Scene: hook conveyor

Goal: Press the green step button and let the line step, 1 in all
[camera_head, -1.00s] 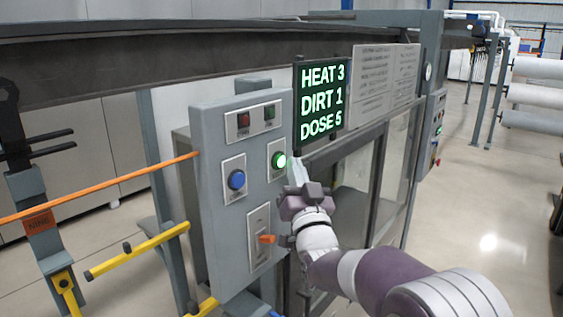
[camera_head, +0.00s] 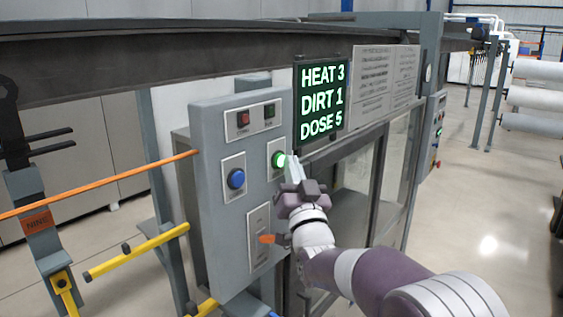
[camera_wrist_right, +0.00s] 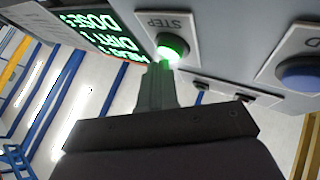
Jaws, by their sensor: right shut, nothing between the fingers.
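The green step button (camera_head: 279,159) is lit and sits on its plate on the grey control panel (camera_head: 215,215). In the right wrist view the green button (camera_wrist_right: 171,47) glows under the label STEP. My right gripper (camera_head: 292,162) is shut and empty, its fingertips just right of the button. In the wrist view the fingertips (camera_wrist_right: 159,68) are at the button's lower edge; I cannot tell whether they touch it. The display (camera_head: 322,101) reads HEAT 3, DIRT 1, DOSE 5. My left gripper is not in view.
A blue button (camera_head: 236,178) and an orange lever (camera_head: 266,239) are on the same panel. Small red and dark green indicators sit above. An orange rod (camera_head: 100,187) and yellow bar (camera_head: 135,251) stand to the left. Open floor lies at right.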

